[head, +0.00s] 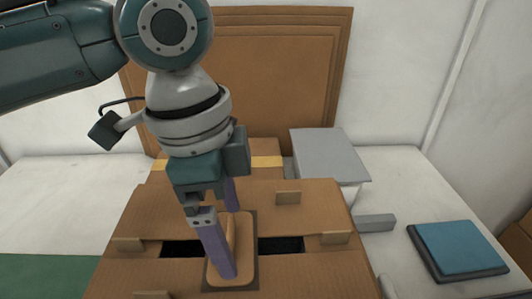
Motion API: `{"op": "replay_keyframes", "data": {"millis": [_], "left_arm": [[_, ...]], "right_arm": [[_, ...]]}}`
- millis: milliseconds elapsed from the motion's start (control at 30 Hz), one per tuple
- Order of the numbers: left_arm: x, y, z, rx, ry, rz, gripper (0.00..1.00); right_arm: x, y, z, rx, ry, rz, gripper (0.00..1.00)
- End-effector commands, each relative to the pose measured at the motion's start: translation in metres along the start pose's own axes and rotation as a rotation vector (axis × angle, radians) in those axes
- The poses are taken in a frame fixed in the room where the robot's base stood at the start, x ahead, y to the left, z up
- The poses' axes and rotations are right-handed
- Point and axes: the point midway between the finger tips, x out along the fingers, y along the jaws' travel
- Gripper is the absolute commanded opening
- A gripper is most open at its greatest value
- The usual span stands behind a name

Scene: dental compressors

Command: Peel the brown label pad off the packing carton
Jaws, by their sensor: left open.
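The packing carton (315,275) is brown cardboard, with a dark slot across its top and small raised cardboard tabs around it. The brown label pad (246,273) lies on the top across the middle of the slot. It is tan with a darker border, and a light raised ridge (230,234) stands along it. My left gripper (231,242) is over the pad, open, with its two purple fingers pointing down. The near finger hides part of the pad and ridge. I cannot tell whether either finger touches them. My right gripper is not in view.
A grey box (328,153) stands behind the carton at the right, with a small grey block (375,223) nearer. A blue pad on a dark tray (458,250) lies on the white surface at right. A large brown panel (285,75) leans at the back wall.

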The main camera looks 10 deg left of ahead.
Motion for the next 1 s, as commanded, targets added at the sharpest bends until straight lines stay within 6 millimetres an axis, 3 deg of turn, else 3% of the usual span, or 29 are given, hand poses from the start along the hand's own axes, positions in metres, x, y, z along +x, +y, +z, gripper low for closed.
{"op": "replay_keyframes", "data": {"millis": [67, 767, 800, 1000], "left_arm": [[-0.0001, 0.0000, 0.0000, 0.000, 0.000, 0.000, 0.98], [-0.0005, -0.0002, 0.0002, -0.001, 0.000, 0.000, 0.19], [-0.0005, -0.0002, 0.0002, -0.001, 0.000, 0.000, 0.66], [-0.0006, -0.0002, 0.0001, -0.001, 0.000, 0.000, 0.43]], "right_arm": [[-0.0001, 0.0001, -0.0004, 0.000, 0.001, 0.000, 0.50], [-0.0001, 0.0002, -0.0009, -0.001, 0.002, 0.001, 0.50], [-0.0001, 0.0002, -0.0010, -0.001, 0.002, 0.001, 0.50], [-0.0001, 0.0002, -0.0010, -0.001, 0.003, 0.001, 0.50]]}}
